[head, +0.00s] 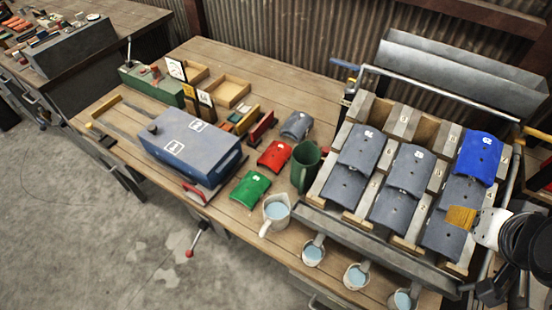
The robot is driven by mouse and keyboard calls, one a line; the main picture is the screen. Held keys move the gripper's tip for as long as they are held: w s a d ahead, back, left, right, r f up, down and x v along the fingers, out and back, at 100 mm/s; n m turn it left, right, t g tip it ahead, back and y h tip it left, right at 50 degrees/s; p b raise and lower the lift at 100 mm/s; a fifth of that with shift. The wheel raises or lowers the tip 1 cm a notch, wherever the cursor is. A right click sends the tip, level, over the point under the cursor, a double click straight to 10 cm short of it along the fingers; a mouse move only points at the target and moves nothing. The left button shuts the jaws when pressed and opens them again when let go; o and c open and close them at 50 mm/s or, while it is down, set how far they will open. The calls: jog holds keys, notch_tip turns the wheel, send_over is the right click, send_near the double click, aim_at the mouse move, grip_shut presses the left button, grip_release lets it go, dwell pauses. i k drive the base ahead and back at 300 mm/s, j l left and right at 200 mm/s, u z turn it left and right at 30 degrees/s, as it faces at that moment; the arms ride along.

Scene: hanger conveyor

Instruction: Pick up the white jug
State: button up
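The white jug (285,222) stands upright near the front edge of the wooden table, left of the tile rack. Its open top shows pale blue liquid, and its handle points toward the front left. Dark and pale parts at the lower right edge appear to be my arm. Nothing touches the jug from my arm.
The sloped rack (325,173) holds grey and blue tiles, with several small liquid-filled cups (313,253) below. Open floor (130,240) lies in front.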

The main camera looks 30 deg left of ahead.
aim_at(277, 208)
jog(key=u, duration=1.2)
